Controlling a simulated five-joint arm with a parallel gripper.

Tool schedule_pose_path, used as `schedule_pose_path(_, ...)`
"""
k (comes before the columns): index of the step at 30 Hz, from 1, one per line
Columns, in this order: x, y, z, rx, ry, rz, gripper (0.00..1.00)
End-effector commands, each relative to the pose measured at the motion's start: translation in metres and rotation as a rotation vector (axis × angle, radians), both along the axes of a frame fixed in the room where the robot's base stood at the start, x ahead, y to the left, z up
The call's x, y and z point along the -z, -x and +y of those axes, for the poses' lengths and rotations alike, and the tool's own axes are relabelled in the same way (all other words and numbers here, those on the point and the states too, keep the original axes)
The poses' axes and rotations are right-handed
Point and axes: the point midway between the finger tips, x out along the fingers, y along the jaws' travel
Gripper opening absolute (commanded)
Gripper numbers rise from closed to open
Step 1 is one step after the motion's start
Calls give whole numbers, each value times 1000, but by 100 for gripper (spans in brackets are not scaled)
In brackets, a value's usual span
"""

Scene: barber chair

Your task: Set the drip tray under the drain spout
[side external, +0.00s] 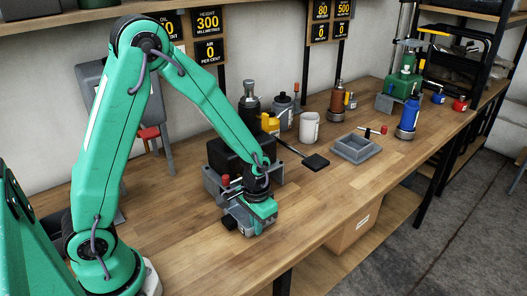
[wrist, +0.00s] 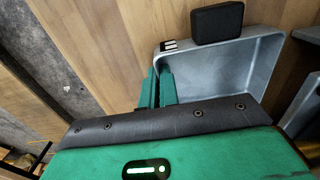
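The drip tray (wrist: 225,70) is a grey, shallow, open box with a black block (wrist: 217,22) on its far rim. My gripper (wrist: 160,88) has its two green fingers close together, one on each side of the tray's left wall, and looks shut on it. In the side view my gripper (side external: 250,219) covers much of the tray (side external: 243,226), which is at or just above the bench top. Just behind it is a black unit (side external: 229,160) on a grey base with a red knob (side external: 225,180). I cannot make out the drain spout.
A black flat-ended tool (side external: 315,161), a white cup (side external: 309,127) and a grey square tray (side external: 356,149) lie to the right. Bottles (side external: 282,110) stand behind. The wooden bench (side external: 310,205) is clear in front, up to its front edge.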

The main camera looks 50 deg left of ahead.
Motion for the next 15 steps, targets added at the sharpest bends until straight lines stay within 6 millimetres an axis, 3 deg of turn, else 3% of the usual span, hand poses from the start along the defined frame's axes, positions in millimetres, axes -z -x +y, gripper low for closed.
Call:
schedule_pose_path(1, 1, 0, 0, 0, 0, 1, 4)
schedule_pose_path(4, 1, 0, 0, 0, 0, 0, 24)
schedule_pose_path(15, 0, 0, 0, 0, 0, -1, 24)
